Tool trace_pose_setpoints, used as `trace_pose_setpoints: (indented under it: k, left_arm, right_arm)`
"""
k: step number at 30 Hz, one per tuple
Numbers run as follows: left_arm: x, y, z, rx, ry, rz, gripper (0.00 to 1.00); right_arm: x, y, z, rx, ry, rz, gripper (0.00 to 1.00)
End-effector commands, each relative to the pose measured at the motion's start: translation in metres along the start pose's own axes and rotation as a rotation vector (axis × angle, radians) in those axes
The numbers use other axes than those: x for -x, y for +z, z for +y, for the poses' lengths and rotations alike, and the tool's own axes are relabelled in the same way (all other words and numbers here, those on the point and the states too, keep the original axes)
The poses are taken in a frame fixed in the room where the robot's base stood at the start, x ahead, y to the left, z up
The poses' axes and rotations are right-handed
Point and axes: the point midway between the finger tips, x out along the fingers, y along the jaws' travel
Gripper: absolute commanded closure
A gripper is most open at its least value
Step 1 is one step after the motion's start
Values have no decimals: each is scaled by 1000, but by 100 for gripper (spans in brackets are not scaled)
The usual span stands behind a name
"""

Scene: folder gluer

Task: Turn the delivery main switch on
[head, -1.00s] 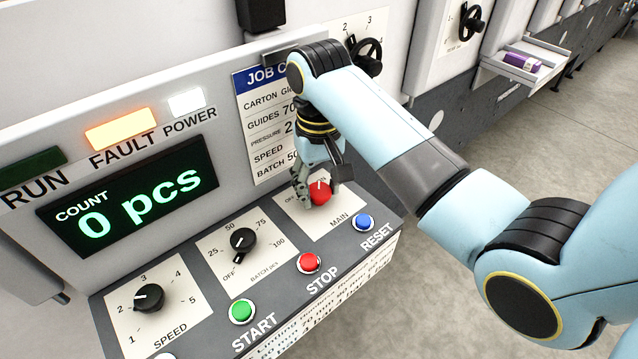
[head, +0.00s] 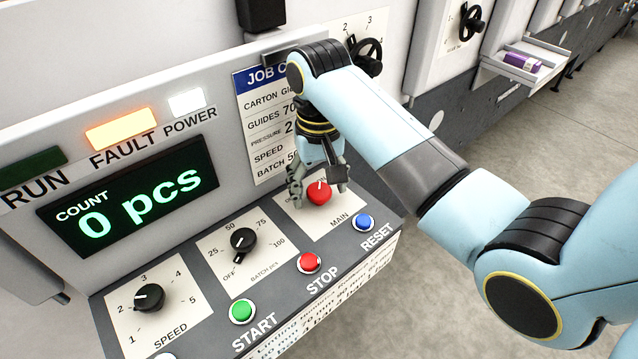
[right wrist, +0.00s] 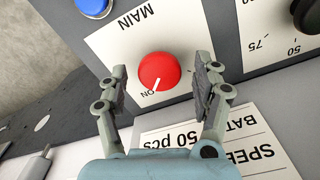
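The main switch is a red round knob (head: 318,194) on a white MAIN plate at the right of the sloped control panel. It also shows in the right wrist view (right wrist: 160,71), where its white pointer line aims at the ON mark. My right gripper (head: 318,188) is over the knob from above. In the right wrist view its two fingers (right wrist: 160,74) are spread on either side of the knob, with gaps to it. The OFF mark is mostly hidden by a finger. My left gripper is not in view.
The panel also has a blue RESET button (head: 363,222), a red STOP button (head: 309,263), a green START button (head: 242,311), a BATCH dial (head: 243,240) and a SPEED dial (head: 149,297). The FAULT lamp (head: 120,130) glows orange; the POWER lamp (head: 187,102) looks white. The counter reads 0 pcs.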

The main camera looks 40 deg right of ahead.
Motion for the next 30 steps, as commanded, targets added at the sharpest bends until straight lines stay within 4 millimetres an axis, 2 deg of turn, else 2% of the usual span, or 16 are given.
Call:
trace_pose_setpoints:
  k: [8,18,21,30]
  left_arm:
    - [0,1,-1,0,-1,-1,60]
    - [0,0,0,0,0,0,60]
    - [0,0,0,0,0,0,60]
    - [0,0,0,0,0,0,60]
  right_arm:
    - [4,0,0,1,0,1,33]
    - [59,-1,0,0,-1,3,33]
    - [70,-1,0,0,0,2,33]
    - [75,0,0,0,1,0,33]
